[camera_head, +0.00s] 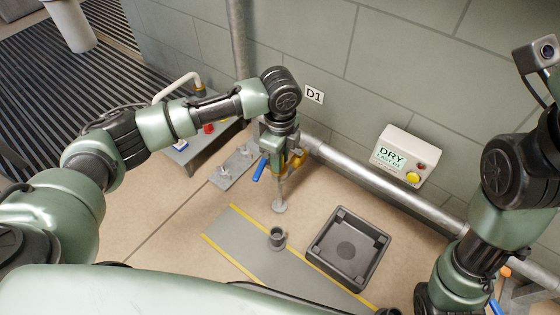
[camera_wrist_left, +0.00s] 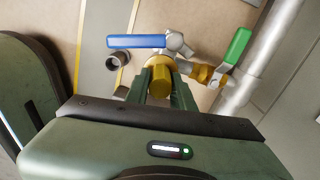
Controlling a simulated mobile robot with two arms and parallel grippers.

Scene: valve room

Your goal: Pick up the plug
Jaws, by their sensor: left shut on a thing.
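My left gripper (camera_head: 277,157) is at the pipe valve by the wall, fingers pointing down. In the left wrist view its green fingers (camera_wrist_left: 161,77) are shut on a yellow, brass-coloured round piece, which looks like the plug (camera_wrist_left: 160,68). A blue valve lever (camera_wrist_left: 137,41) and a green lever (camera_wrist_left: 238,46) show just beyond it. The blue lever (camera_head: 259,169) also shows in the head view. The fingers hide part of the plug, and I cannot tell whether it is clear of the valve. My right gripper is out of view.
A dark cup-shaped fitting (camera_head: 277,239) stands on a grey, yellow-edged floor strip (camera_head: 236,229). A dark square tray (camera_head: 318,246) is to its right. A metal pipe (camera_head: 390,188) runs along the wall below a white box (camera_head: 402,148). A low bench (camera_head: 203,142) is at left.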

